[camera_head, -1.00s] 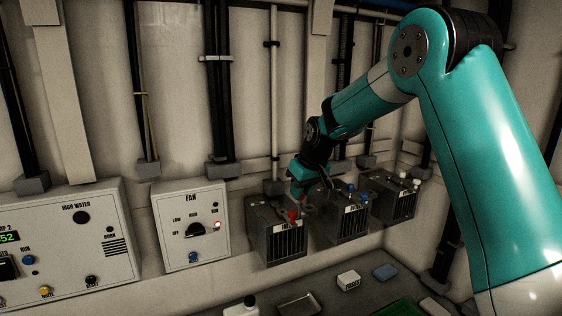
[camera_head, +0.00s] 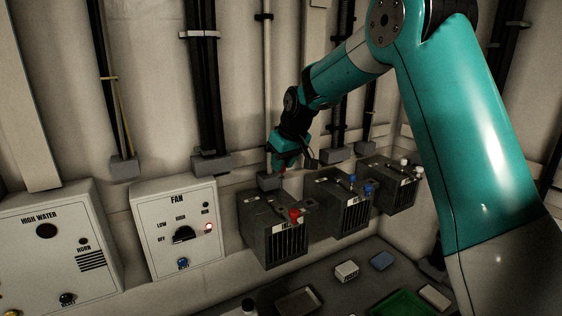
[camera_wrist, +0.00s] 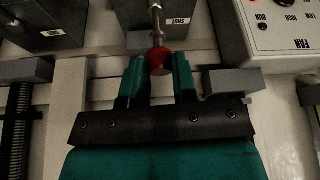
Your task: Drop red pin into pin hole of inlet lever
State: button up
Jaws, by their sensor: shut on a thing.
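My gripper (camera_head: 284,164) is above the back of the left grey box, close to the wall. In the wrist view, its two green fingers (camera_wrist: 157,82) are shut on the round head of the red pin (camera_wrist: 159,62), whose metal shaft extends toward the top of the picture. A bit of the red pin (camera_head: 283,173) shows under the fingers in the head view. The inlet box (camera_head: 262,222) has a partly hidden front label and a red knob (camera_head: 295,214) on top. The pin is apart from this knob. I cannot make out the pin hole.
Two similar grey boxes, one with blue knobs (camera_head: 368,189) and one with white knobs (camera_head: 404,162), stand to the right. The fan panel (camera_head: 178,265) is at the left. A green tray (camera_head: 402,304) and small blocks lie on the counter below. A grey wall bracket (camera_head: 268,181) is close to my gripper.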

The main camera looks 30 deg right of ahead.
aim_at(283, 178)
jog(key=shift+s+f, duration=0.1)
jog(key=shift+f+b, duration=1.75)
jog(key=shift+f, duration=0.45)
jog(key=shift+f+b, duration=1.85)
jog(key=shift+f, duration=0.8)
jog(key=o, duration=1)
jog(key=shift+r, duration=0.1)
jog(key=b+v, duration=0.3)
jog(key=v, duration=1.4)
jog(key=shift+s+r, duration=0.1)
jog(key=shift+r, duration=0.05)
